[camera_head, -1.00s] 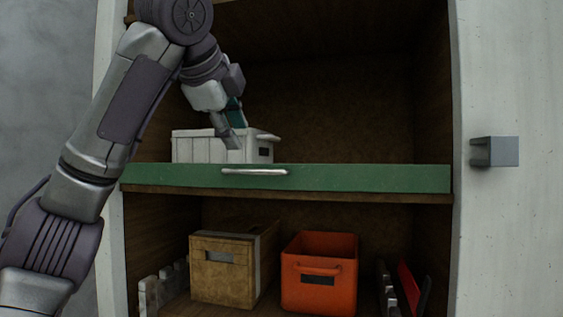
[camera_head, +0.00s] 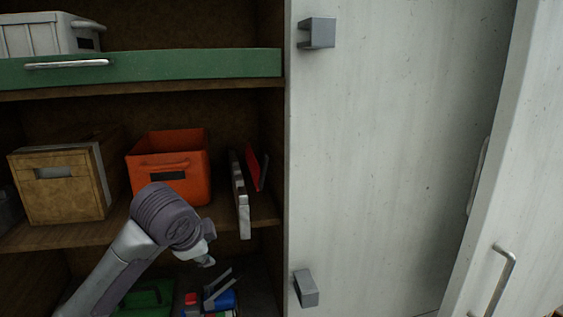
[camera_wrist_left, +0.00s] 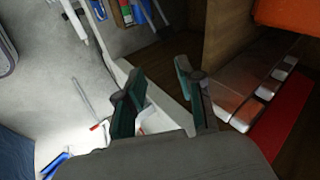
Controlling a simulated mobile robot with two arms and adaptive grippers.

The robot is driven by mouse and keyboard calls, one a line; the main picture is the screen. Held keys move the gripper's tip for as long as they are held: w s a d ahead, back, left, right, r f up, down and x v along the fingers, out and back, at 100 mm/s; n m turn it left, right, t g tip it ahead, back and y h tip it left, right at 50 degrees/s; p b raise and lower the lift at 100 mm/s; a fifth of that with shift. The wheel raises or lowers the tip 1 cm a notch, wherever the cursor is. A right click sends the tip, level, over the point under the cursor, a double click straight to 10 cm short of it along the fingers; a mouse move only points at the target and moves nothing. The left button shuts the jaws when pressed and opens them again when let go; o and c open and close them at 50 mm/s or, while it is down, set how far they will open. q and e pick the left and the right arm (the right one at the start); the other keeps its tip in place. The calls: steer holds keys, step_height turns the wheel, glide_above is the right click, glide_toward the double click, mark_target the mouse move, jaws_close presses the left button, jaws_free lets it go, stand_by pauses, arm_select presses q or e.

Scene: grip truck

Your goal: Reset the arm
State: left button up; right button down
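My left arm comes in from the bottom left in the head view, and its left gripper (camera_head: 207,254) hangs in front of the cabinet below the orange bin (camera_head: 168,178). In the left wrist view the two dark green fingers of the left gripper (camera_wrist_left: 160,72) are spread apart with nothing between them. The orange bin's edge (camera_wrist_left: 290,14) shows at the top right there, with a red panel (camera_wrist_left: 280,122) and brownish blocks (camera_wrist_left: 238,85) below it. My right gripper is not in view.
A tan box (camera_head: 60,190) stands left of the orange bin. A white crate (camera_head: 35,36) sits above the green drawer front (camera_head: 190,68). Colourful items (camera_head: 215,300) lie under the gripper. A white cabinet door (camera_head: 400,150) fills the right.

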arm_select(q)
steer(key=s+d+f+n+g+h, duration=0.1)
steer(key=s+f+n, duration=0.2)
steer(key=s+f, duration=0.65)
steer(key=s+d+f+n+g, duration=0.1)
steer(key=s+f+n, duration=0.35)
steer(key=f, duration=0.75)
steer(key=s+a+f+n+g+y, duration=0.1)
steer(key=s+a+f+n, duration=0.15)
steer(key=s, duration=0.75)
steer(key=s+a+f+n+g, duration=0.15)
steer(key=s+a+f, duration=0.25)
steer(key=s, duration=0.6)
step_height(320, 180, down, 36)
steer(key=s+r+b, duration=0.1)
steer(key=s+b, duration=0.1)
steer(key=b, duration=0.6)
steer(key=s+a+f+g+b, duration=0.1)
steer(key=s+f+b, duration=0.2)
steer(key=s+f, duration=0.5)
steer(key=s+a+f+g+b, duration=0.1)
steer(key=s+f+b, duration=0.2)
steer(key=s+f, duration=0.5)
step_height(320, 180, down, 6)
steer(key=shift+s+a+f+y+b, duration=0.15)
steer(key=shift+a+y+b, duration=0.15)
steer(key=shift+a, duration=0.05)
